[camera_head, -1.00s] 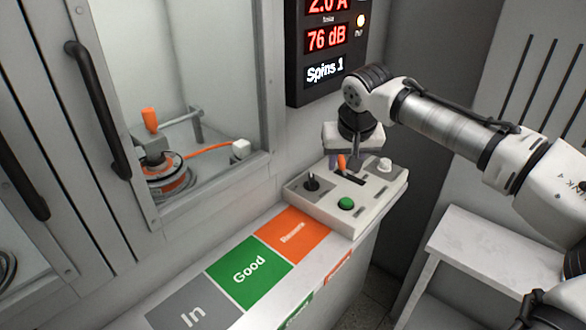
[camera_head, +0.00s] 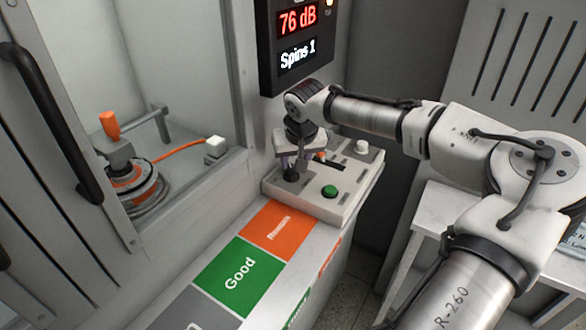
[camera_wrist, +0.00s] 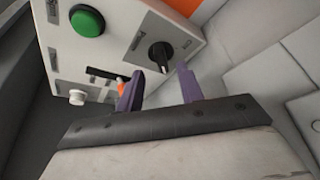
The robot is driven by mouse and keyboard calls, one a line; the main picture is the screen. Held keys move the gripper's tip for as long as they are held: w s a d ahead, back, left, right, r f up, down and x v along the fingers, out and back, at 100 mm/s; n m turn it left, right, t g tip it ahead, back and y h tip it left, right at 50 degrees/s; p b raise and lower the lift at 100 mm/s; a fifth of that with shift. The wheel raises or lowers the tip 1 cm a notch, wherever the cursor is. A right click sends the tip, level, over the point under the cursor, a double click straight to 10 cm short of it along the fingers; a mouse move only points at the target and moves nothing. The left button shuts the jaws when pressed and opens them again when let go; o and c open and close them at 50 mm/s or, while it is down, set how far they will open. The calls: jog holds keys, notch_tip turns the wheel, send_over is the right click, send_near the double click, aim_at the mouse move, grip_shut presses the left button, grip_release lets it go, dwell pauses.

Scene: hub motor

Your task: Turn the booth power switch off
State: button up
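A light control panel (camera_head: 318,205) sits at the far end of the counter. It carries a black rotary switch (camera_head: 291,175), a green button (camera_head: 329,191), an orange-handled lever in a slot and a white knob (camera_head: 362,146). Their small labels are not readable, so I cannot confirm which is the power switch. My gripper (camera_head: 296,163) is over the black switch, pointing down. In the wrist view, the purple fingers of my gripper (camera_wrist: 159,73) are apart, with the black switch (camera_wrist: 160,56) just beyond and between their tips. I cannot tell whether they touch it. Nothing is held.
Green "Good" (camera_head: 240,275) and orange (camera_head: 279,229) zones mark the counter before the panel. The booth window at left shows a motor (camera_head: 135,185) with an orange cable. A display (camera_head: 298,40) reads 76 dB and Spins 1. A white side table (camera_head: 440,210) stands right.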

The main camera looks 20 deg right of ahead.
aim_at(293, 172)
jog(key=shift+x, duration=2.6)
grip_shut()
